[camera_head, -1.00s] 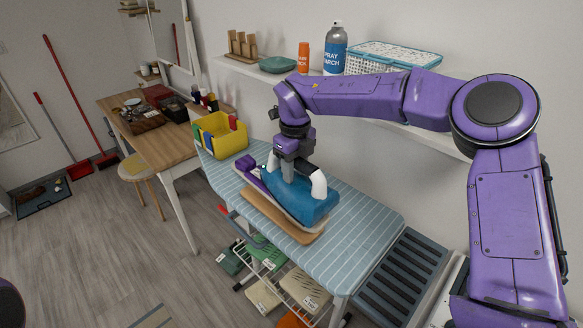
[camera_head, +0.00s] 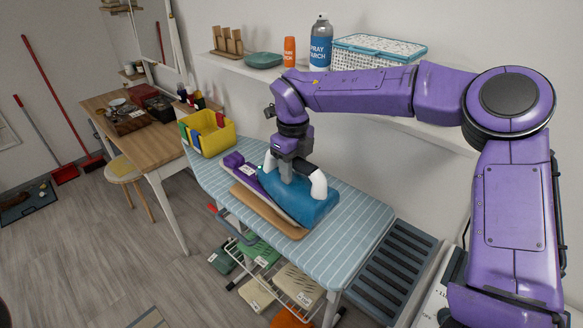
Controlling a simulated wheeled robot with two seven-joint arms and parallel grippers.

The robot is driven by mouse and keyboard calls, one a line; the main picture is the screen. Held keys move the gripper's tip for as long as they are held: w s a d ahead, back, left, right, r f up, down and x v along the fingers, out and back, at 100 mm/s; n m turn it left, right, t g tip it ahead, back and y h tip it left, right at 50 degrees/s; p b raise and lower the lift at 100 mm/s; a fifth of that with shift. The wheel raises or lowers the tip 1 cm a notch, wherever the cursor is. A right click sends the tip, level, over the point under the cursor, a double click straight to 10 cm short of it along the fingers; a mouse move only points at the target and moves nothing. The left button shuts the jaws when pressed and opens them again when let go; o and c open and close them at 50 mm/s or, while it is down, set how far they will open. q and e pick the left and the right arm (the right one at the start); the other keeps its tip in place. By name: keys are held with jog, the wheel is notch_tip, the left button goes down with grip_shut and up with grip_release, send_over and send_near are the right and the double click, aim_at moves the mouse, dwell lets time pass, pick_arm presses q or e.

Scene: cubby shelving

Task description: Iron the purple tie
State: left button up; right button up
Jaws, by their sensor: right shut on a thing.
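The purple tie (camera_head: 235,161) lies on a wooden board (camera_head: 268,214) on the striped ironing board (camera_head: 352,224). Its far-left end shows; the rest is mostly hidden by the iron. The blue iron (camera_head: 312,207) with a white and black handle sits over the tie, apparently on it; whether its sole touches cannot be told. My right gripper (camera_head: 292,176) is shut on the iron's handle from above. Its fingertips are partly hidden by the handle. My left gripper is out of view.
A yellow bin (camera_head: 208,136) with coloured items stands at the board's far-left end. A dark slatted rack (camera_head: 392,278) is at the near-right end. The wall shelf (camera_head: 238,69) above holds a spray starch can (camera_head: 321,44) and a basket (camera_head: 376,52). A wooden table (camera_head: 150,139) stands left.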

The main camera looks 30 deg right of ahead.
jog(key=shift+r, duration=0.25)
notch_tip(320, 180, up, 6)
jog(key=p, duration=0.6)
jog(key=shift+f, duration=0.15)
